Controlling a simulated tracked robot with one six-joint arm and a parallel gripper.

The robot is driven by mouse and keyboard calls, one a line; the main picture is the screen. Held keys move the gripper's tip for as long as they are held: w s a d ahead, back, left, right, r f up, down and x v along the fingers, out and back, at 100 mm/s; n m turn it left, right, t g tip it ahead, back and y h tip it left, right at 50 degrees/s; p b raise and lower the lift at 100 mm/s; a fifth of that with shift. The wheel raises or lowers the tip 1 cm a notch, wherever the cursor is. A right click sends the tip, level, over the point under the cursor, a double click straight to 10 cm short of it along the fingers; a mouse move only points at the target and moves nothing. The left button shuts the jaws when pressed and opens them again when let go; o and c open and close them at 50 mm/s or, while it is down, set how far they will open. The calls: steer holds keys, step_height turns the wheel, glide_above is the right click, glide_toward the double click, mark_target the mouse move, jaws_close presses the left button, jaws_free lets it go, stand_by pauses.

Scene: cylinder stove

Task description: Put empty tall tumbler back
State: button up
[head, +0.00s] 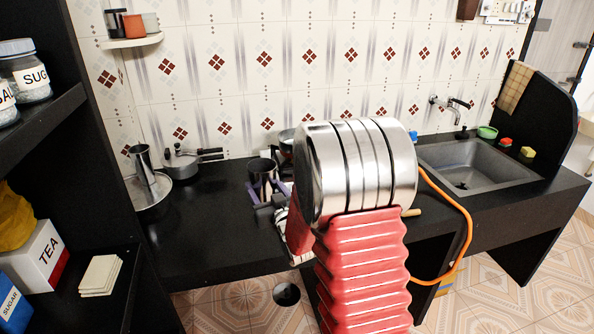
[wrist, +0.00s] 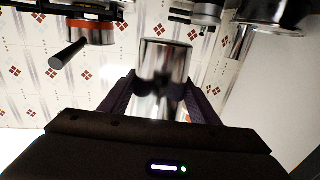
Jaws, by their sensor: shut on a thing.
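A shiny steel tumbler (wrist: 166,62) is held between the two dark purple fingers of my gripper (wrist: 160,95) in the wrist view. That view appears upside down. In the head view my gripper (head: 265,190) is over the black counter, and the tumbler (head: 262,168) shows as a dark, reflective cylinder between its fingers. It looks roughly upright. Its inside cannot be seen. My red and steel arm hides part of the area to its right.
At the counter's left, another steel tumbler (head: 142,157) stands at a round steel plate (head: 150,200). A lidded pan (head: 182,165) stands by the wall. A wall shelf (head: 130,42) holds several cups. The sink (head: 475,170) is at right. The counter's front left is clear.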

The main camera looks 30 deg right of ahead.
steer(key=s+a+f+y, duration=0.1)
steer(key=s+a+f, duration=0.1)
steer(key=a, duration=0.6)
steer(key=s+a+f+n+y, duration=0.1)
steer(key=s+a+f, duration=0.1)
steer(key=a, duration=0.7)
steer(key=shift+s+f, duration=0.3)
steer(key=shift+f, duration=0.25)
